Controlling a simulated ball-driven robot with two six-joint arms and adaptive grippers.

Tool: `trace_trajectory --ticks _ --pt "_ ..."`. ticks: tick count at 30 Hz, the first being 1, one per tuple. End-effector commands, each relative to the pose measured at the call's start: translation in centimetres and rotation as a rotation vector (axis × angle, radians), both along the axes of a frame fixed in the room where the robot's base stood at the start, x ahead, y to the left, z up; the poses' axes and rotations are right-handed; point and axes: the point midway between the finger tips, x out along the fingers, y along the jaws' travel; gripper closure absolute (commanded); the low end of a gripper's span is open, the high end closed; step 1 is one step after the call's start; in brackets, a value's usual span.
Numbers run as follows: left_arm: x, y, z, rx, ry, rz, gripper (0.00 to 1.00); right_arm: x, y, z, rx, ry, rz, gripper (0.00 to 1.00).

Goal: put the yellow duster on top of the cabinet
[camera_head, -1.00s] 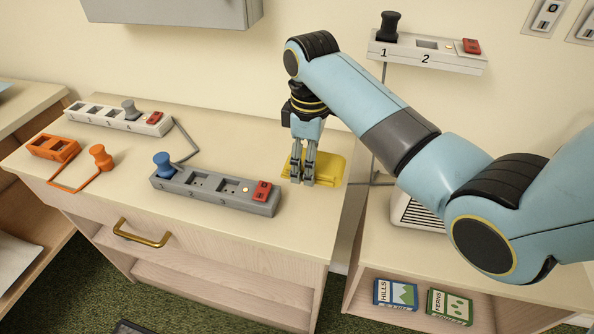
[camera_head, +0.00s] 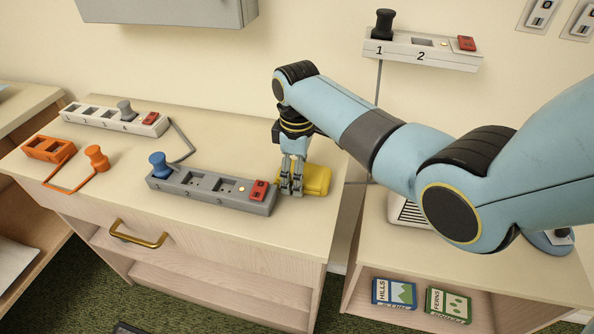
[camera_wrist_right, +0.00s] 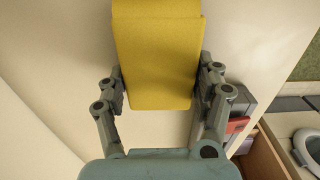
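The yellow duster (camera_head: 318,181) is a block at the right end of the light wooden drawer cabinet (camera_head: 262,128). It also shows in the right wrist view (camera_wrist_right: 158,60). My right gripper (camera_head: 291,192) points down at the duster's left part. In the right wrist view its fingers (camera_wrist_right: 160,92) lie against both sides of the duster, and it looks shut on it. Whether the duster touches the top beneath it is hard to tell. A grey wall cabinet (camera_head: 165,12) hangs at the upper left. My left gripper is not in view.
A grey socket strip (camera_head: 205,192) with a blue plug lies just left of my right gripper. An orange socket (camera_head: 48,148) and a light strip (camera_head: 112,120) lie further left. A lower shelf unit (camera_head: 470,262) holding two books stands right. A wall strip (camera_head: 420,52) hangs above.

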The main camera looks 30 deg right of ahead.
Motion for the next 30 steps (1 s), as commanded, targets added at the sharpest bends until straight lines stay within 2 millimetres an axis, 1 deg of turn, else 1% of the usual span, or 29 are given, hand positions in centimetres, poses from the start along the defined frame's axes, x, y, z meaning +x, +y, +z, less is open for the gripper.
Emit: trace_trajectory --ticks 1,3,4,11,15,17,27,30 --pt "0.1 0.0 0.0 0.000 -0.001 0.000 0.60 0.0 0.0 0.0 0.000 0.000 0.000 0.23" --pt "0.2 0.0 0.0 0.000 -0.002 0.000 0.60 0.0 0.0 0.0 0.000 0.000 0.000 0.14" --pt "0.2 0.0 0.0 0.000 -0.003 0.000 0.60 0.0 0.0 0.0 0.000 0.000 0.000 0.12" --pt "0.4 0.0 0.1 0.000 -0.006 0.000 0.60 0.0 0.0 0.1 0.000 0.000 0.000 0.12" --pt "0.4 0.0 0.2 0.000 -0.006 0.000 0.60 0.0 0.0 0.8 0.000 -0.001 0.000 0.12" --pt "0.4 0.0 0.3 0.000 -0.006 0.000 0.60 0.1 0.0 1.7 0.000 -0.004 0.000 0.12" --pt "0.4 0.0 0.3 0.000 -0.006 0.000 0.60 0.1 0.0 9.1 0.000 -0.005 0.000 0.12" --pt "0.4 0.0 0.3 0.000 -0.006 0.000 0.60 0.1 0.0 10.7 0.000 -0.004 0.000 0.12"
